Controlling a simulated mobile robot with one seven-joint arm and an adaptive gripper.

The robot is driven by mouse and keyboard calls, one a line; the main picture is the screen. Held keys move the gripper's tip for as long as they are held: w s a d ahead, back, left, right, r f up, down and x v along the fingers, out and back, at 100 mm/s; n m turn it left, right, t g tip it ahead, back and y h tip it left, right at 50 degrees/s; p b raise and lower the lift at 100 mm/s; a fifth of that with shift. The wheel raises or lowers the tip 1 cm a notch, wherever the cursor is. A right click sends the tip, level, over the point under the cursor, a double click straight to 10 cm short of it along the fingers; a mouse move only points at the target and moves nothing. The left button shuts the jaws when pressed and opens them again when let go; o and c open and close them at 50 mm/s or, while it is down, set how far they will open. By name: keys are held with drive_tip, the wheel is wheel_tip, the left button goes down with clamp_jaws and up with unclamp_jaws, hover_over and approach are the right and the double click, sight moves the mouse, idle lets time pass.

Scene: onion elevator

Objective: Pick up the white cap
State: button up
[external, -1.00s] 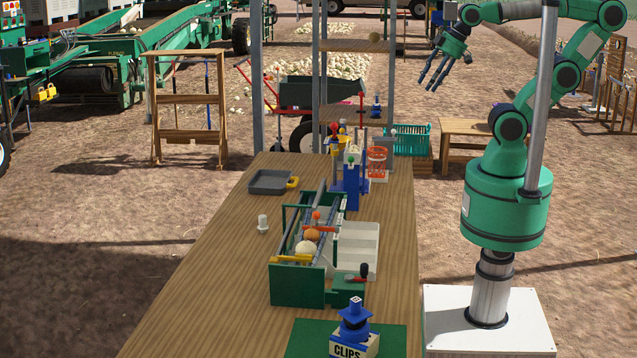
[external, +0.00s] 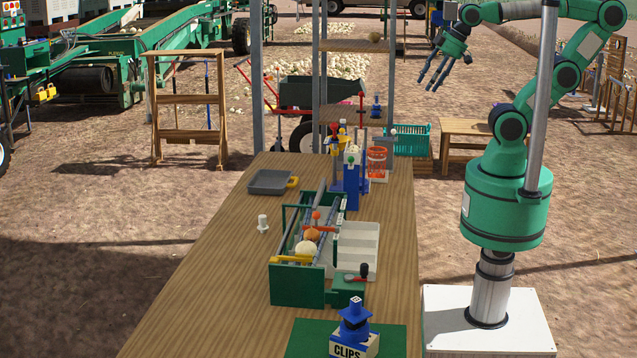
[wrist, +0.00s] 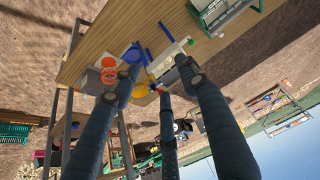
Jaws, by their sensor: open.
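A small white cap-like piece (external: 263,222) stands on the left part of the wooden table (external: 215,272), left of the green roller frame. I take it as the white cap; its finer shape is too small to tell. My gripper (external: 434,78) is raised at the upper right, beyond the table's right side and far from the cap. Its dark fingers are spread open and empty. In the wrist view my gripper (wrist: 157,80) shows three spread fingers with the table tilted beyond them. I cannot make out the cap there.
The green roller frame (external: 297,287) holds round onions mid-table, beside a white tray (external: 362,240). A grey tray (external: 268,184) lies farther back. A blue stand (external: 351,185) and an orange basket (external: 376,162) stand at the far end. A blue CLIPS holder (external: 355,330) is in front. Table around the cap is clear.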

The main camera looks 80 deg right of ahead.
drive_tip(key=w+a+r+m+g+p, duration=0.1)
drive_tip(key=w+a+r, duration=0.1)
drive_tip(key=w, duration=0.7)
drive_tip(key=w+a+r+p, duration=0.1)
drive_tip(key=w+a+r, duration=0.15)
drive_tip(key=w, duration=0.55)
drive_tip(key=m+g+p, duration=0.4)
drive_tip(key=g+p, duration=0.1)
hover_over(263, 224)
drive_tip(key=d, duration=0.2)
wheel_tip(263, 224, down, 36)
drive_tip(key=shift+w+a, duration=0.2)
drive_tip(key=shift+w, duration=0.15)
drive_tip(key=shift+f, duration=4.25)
